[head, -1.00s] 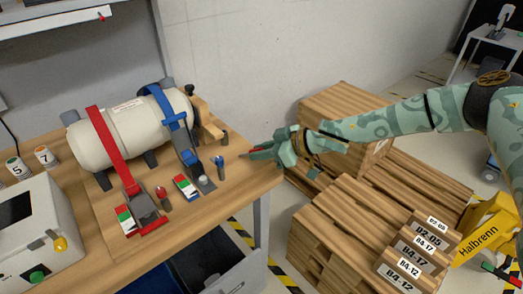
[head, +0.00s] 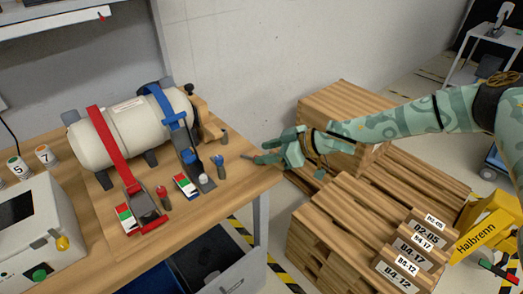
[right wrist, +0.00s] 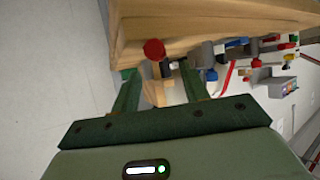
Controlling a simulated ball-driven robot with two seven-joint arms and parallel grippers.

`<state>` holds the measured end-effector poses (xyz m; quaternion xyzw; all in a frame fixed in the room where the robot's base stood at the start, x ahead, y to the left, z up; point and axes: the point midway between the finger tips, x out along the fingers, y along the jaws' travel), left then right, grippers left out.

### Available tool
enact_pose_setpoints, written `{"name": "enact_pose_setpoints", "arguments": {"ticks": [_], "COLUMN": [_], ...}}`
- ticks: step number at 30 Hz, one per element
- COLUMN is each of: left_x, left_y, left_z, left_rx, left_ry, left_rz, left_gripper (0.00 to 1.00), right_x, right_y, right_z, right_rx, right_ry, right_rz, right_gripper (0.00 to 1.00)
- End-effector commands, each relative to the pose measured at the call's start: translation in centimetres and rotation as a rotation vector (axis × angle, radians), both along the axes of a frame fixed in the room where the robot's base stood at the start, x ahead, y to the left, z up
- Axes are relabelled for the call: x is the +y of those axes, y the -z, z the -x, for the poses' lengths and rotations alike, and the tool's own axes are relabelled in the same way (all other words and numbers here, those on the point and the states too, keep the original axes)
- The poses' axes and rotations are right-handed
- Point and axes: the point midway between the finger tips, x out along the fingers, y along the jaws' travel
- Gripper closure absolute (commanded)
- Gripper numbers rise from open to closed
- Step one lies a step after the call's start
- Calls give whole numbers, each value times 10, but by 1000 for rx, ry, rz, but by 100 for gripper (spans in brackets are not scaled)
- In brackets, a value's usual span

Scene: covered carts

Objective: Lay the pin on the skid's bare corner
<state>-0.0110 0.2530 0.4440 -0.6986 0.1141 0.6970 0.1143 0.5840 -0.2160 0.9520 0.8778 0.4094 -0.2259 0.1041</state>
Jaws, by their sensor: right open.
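The pin (head: 246,158) lies at the right end of the wooden skid (head: 228,190), its grey shaft pointing left. Its red head (right wrist: 154,49) shows in the right wrist view, between and beyond my open fingers; in the head view the fingers hide it. My right gripper (head: 268,152) is open around the head end, just over the right edge of the wood; it also shows in the right wrist view (right wrist: 155,78). I cannot tell whether a finger still touches the pin. My left gripper is not in view.
A pale tank (head: 130,128) lies under a red strap (head: 108,150) and a blue strap (head: 172,115). A red pin (head: 163,197) and a blue pin (head: 219,164) stand by the buckles. Stacked wooden pallets (head: 350,215) stand right of the table, below my right arm.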

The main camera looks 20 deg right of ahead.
Motion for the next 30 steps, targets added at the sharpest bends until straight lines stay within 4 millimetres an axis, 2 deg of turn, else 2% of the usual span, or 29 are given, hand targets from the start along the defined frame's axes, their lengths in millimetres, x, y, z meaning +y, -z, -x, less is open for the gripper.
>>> {"name": "enact_pose_setpoints", "arguments": {"ticks": [1, 6, 15, 21, 30], "left_x": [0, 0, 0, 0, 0], "left_y": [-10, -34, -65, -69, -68], "left_z": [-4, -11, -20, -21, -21], "left_rx": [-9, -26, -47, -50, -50], "left_ry": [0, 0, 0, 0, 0], "left_rz": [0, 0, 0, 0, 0], "left_gripper": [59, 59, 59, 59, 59], "right_x": [-9, -41, -84, -93, -94], "right_y": [-14, -40, -67, -69, -68], "right_z": [6, 33, 70, 78, 78], "right_rx": [-6, -6, -4, -1, 0], "right_ry": [4, 5, 4, 1, 1], "right_rz": [-2, -3, -2, -2, -1], "right_gripper": [55, 55, 55, 55, 55]}}
